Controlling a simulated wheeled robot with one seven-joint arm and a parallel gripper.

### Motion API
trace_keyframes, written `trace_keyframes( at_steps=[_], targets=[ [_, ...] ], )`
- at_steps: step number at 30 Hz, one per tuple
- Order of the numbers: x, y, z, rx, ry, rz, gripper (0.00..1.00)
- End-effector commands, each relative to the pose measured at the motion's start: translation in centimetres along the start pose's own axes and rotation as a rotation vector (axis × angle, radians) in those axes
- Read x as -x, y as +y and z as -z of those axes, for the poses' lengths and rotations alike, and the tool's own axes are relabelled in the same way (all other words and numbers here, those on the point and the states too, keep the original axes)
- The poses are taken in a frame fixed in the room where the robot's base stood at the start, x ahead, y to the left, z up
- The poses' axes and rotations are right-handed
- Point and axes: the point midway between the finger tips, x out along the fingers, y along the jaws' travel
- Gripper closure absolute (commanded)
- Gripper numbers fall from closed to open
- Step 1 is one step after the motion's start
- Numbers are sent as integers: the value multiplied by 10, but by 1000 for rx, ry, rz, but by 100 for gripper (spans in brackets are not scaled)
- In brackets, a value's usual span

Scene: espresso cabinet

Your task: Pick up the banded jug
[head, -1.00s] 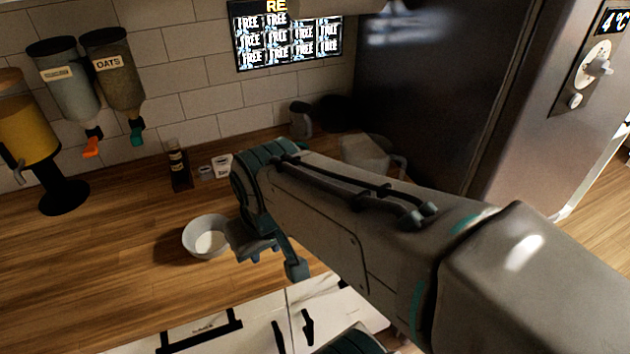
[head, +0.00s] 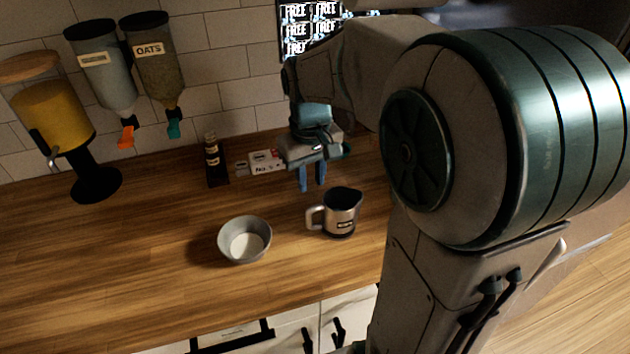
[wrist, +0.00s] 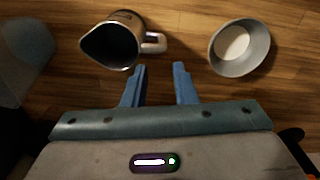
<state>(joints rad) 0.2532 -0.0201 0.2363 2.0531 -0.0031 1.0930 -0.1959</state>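The banded jug (head: 341,215) is a small steel pitcher with a dark band and label low on its body. It stands upright on the wooden counter, its handle to the left in the head view. In the wrist view the jug (wrist: 113,43) shows its open mouth and dark inside, with the pale handle on the right. My gripper (head: 312,186) is above the counter, behind and a little left of the jug in the head view. In the wrist view its blue fingers (wrist: 159,68) are apart with nothing between them, close to the handle but not around it.
A grey bowl (head: 244,240) with white contents stands left of the jug. A dark bottle (head: 214,160) and small white labelled items (head: 264,162) are at the wall. Dispensers (head: 150,62) hang further left. The counter's front left is clear.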

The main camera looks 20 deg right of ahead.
Motion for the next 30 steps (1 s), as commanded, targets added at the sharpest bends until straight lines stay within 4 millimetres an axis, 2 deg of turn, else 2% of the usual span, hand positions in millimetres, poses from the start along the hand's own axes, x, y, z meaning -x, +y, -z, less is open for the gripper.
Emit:
trace_keyframes(
  at_steps=[5, 15, 23, 30],
  targets=[
    [-13, 1, 8, 14, -18, 12, 75],
    [-75, -1, 7, 16, -18, 12, 75],
    [-94, -2, 7, 15, -16, 11, 75],
    [-126, -5, 8, 17, -18, 12, 75]
  ],
)
